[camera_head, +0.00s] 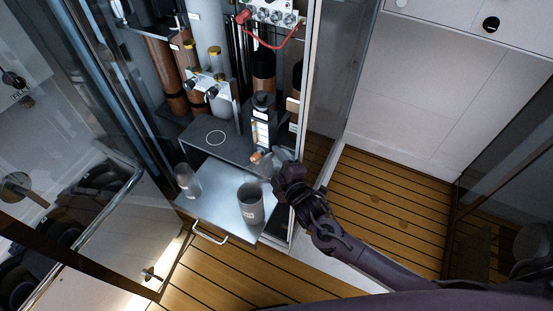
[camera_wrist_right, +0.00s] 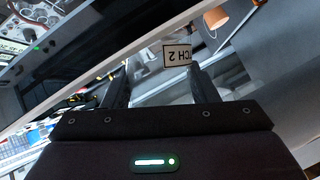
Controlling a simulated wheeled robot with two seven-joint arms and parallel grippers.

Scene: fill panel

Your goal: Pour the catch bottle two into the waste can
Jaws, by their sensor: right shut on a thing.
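The right gripper (camera_head: 284,168) is at the right side of the pull-out shelf, shut on a clear bottle (camera_head: 272,162). The grey waste can (camera_head: 250,207) stands upright, open at the top, on the metal shelf, below and left of the gripper in the head view. The left gripper is not in view.
A dark ledge (camera_head: 195,133) with a white ring lies behind. The cabinet's right frame (camera_head: 301,130) is close to the gripper.

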